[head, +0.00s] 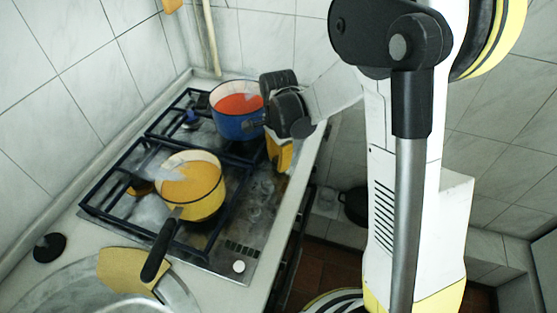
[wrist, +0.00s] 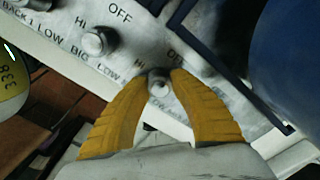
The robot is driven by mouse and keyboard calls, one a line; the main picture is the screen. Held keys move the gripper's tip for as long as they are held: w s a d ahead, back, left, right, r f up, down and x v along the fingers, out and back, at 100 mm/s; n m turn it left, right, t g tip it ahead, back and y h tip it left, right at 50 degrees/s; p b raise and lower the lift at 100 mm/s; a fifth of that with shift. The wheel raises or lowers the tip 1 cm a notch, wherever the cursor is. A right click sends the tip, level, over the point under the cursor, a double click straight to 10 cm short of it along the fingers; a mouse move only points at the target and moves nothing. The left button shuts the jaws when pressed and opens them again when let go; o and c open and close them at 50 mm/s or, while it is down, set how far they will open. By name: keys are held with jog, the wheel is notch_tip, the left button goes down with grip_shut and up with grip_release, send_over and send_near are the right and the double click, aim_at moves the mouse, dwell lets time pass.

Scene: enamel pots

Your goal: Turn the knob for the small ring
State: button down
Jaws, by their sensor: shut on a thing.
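My gripper (wrist: 157,75) has its two yellow fingers closed around a small silver knob (wrist: 159,86) on the pale control panel in the wrist view. The label below this knob is hidden by my gripper; parts of OFF and LOW show near it. Another silver knob (wrist: 97,41), marked BIG, stands to its left, with OFF and HI above it. In the head view my gripper (head: 280,158) is at the right edge of the stove (head: 258,192), beside the blue pot (head: 238,125); the gripped knob is hidden there.
The blue pot with red contents sits on the far part of the stove. A cream pot (head: 208,208) with yellow contents sits on the nearer grate, its dark handle pointing toward the front. A tan cloth-like piece (head: 128,272) lies by the sink.

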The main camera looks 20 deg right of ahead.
jog(key=shift+m, duration=0.5)
jog(key=c, duration=1)
grip_release()
jog(key=shift+c, duration=0.2)
notch_tip(320, 180, up, 12)
jog(key=shift+r, duration=0.1)
